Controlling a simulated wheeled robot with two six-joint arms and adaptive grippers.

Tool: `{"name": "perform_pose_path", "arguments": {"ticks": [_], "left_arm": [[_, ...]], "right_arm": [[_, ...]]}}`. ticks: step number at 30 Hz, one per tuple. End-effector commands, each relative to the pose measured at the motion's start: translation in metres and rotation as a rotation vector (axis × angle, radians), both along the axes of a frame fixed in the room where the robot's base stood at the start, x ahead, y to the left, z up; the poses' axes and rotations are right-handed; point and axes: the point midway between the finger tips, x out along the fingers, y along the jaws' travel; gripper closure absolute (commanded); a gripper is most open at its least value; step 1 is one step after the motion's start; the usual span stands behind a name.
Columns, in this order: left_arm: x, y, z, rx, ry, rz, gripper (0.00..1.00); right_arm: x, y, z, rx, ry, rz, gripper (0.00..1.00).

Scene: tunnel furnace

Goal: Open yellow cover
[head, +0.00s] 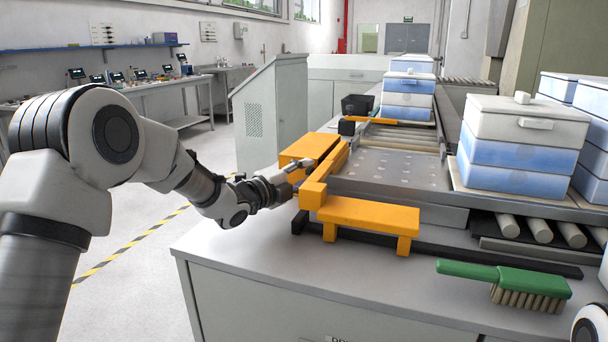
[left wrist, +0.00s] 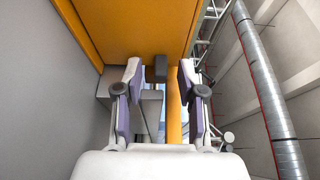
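A yellow box-like cover (head: 309,147) stands at the left end of the conveyor in the head view. Its yellow surface (left wrist: 145,25) fills the top of the left wrist view. My left gripper (head: 284,188) is low at the cover's near left side. In the left wrist view its two fingers (left wrist: 159,80) are apart. A small dark grey block (left wrist: 160,68) below the yellow surface shows in the gap between them, with no clear contact. The cover looks closed. My right gripper is not in view; only a piece of my right arm shows at the bottom right corner.
A yellow bar (head: 324,177) and a low yellow bench-like guard (head: 368,213) stand right of my left gripper. A green brush (head: 507,284) lies on the front counter. White and blue boxes (head: 522,145) stand on the conveyor. The counter's front left is clear.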

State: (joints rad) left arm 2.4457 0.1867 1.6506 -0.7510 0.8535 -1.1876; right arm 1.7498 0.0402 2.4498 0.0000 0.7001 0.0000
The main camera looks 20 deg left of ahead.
Motion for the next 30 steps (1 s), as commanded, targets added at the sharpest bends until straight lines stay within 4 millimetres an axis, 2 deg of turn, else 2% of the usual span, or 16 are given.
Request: {"name": "perform_pose_path", "arguments": {"ticks": [5, 6, 9, 22, 30], "left_arm": [[0.0, 0.0, 0.0, 0.0, 0.0, 0.0, 0.6], [0.0, 0.0, 0.0, 0.0, 0.0, 0.0, 0.68], [0.0, 0.0, 0.0, 0.0, 0.0, 0.0, 1.0], [0.0, 0.002, 0.003, -0.03, 0.0, 0.0, 1.0], [0.001, 0.012, 0.012, -0.165, 0.006, -0.001, 1.0]], "right_arm": [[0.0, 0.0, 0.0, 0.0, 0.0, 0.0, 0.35], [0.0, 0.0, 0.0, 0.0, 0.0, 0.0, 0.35], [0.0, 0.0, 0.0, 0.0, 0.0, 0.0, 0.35], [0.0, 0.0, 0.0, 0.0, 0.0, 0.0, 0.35], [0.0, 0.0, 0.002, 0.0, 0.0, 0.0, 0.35]]}}
